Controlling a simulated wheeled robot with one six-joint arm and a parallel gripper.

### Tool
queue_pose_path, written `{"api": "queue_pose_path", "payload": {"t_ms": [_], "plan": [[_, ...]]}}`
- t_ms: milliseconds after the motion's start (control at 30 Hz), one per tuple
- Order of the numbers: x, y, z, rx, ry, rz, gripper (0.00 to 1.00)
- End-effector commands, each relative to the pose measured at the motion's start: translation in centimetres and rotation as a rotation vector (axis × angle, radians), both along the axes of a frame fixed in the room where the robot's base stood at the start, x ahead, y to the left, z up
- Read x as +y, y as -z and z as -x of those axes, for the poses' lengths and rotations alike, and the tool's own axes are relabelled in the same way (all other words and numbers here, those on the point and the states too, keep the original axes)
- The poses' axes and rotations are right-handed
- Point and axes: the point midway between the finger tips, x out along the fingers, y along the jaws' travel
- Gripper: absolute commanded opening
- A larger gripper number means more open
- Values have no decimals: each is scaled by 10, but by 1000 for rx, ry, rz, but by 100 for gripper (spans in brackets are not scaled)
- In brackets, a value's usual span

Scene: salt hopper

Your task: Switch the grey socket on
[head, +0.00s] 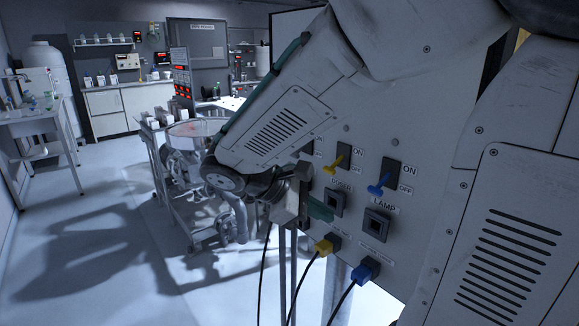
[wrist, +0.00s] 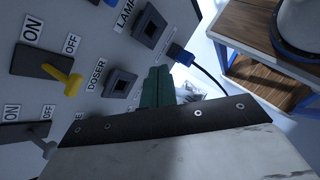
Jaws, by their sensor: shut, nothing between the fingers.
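An upright white panel (head: 350,135) carries a row of lever switches with ON and OFF labels. In the wrist view a switch with a pale grey lever (wrist: 46,148) shows at the lower left edge, cut by the frame and partly hidden by my gripper's body. The lever appears to lie toward OFF. In the head view my arm mostly covers that switch. The grey socket itself is hidden. My gripper (head: 322,210) is shut and empty, with its green fingertips (wrist: 157,80) close to the panel beside the DOSER socket (head: 336,203); I cannot tell whether they touch it.
A yellow lever (head: 336,161) and a blue lever (head: 381,184) both lie toward OFF. Below are the LAMP socket (head: 377,223), a yellow plug (head: 327,245) and a blue plug (head: 366,270) with hanging cables. A wooden shelf unit (wrist: 255,35) stands beyond. Open floor lies left.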

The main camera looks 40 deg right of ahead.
Motion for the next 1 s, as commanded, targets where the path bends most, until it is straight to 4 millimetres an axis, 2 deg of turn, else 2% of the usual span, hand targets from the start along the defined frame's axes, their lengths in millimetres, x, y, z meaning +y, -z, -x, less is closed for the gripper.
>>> {"api": "queue_pose_path", "payload": {"t_ms": [33, 133, 300, 400, 500, 667, 1000], "plan": [[-4, 3, -18, 83, -61, 70, 0], [-9, 4, -55, 234, -184, 221, 0], [-3, 13, -118, 448, -370, 454, 0], [6, 22, -146, 534, -451, 558, 0], [13, 28, -165, 589, -505, 631, 0], [20, 33, -178, 623, -543, 683, 0], [19, 33, -179, 624, -544, 685, 0]]}}
